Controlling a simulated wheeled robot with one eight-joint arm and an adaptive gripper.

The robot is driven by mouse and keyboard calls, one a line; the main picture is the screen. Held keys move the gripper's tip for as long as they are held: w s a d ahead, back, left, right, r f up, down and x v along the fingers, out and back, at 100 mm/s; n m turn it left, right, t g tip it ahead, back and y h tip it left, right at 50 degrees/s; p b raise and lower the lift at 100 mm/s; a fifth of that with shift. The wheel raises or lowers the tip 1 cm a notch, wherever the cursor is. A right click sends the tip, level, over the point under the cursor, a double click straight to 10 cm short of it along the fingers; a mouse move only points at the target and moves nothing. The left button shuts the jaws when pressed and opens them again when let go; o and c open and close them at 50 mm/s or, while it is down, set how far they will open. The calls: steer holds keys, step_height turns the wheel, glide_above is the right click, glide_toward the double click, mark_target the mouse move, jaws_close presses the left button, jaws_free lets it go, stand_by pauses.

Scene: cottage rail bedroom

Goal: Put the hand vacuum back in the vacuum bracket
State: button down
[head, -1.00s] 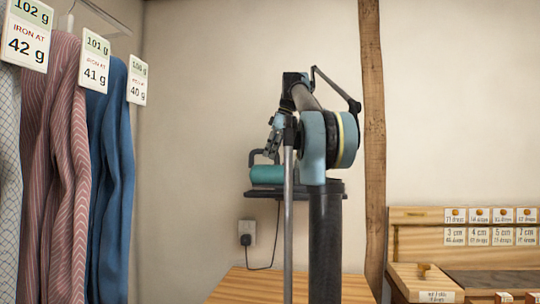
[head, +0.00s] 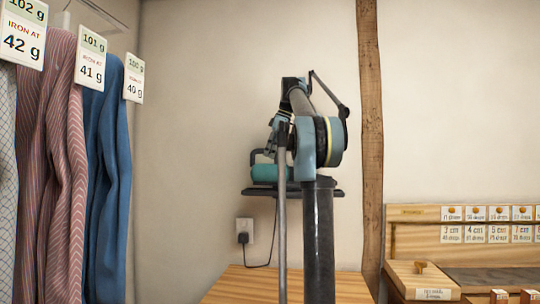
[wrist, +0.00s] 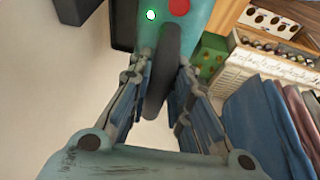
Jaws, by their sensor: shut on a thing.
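The teal hand vacuum (head: 268,173) with a dark handle shows in the head view, level and just above the dark vacuum bracket (head: 259,191) on the wall. I cannot tell whether they touch. My gripper (head: 272,146) is above the vacuum, partly hidden by my arm. In the wrist view my gripper (wrist: 163,98) is shut on the vacuum's dark handle, one finger on each side. The vacuum's teal body (wrist: 204,22) shows there with a red spot and a lit green-white spot.
A cord runs from the bracket to a wall outlet (head: 244,232). A wooden surface (head: 238,286) lies below. Tagged shirts (head: 103,180) hang at the left. A wooden post (head: 370,130) and a bench with labelled cards (head: 415,232) are at the right.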

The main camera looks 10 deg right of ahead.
steer(key=shift+w+d+f, duration=0.1)
steer(key=shift+w+d, duration=0.1)
steer(key=shift+w, duration=0.5)
steer(key=shift+w+d+f, duration=0.1)
steer(key=shift+w+d, duration=0.15)
steer(key=shift+w, duration=0.4)
steer(key=shift+w+d+f, duration=0.1)
steer(key=shift+w+d, duration=0.1)
steer(key=shift+w, duration=0.5)
steer(key=shift+f, duration=1.4)
steer(key=c, duration=1.4)
jaws_free()
steer(key=v, duration=1.1)
steer(key=shift+r, duration=0.3)
steer(key=shift+d, duration=0.15)
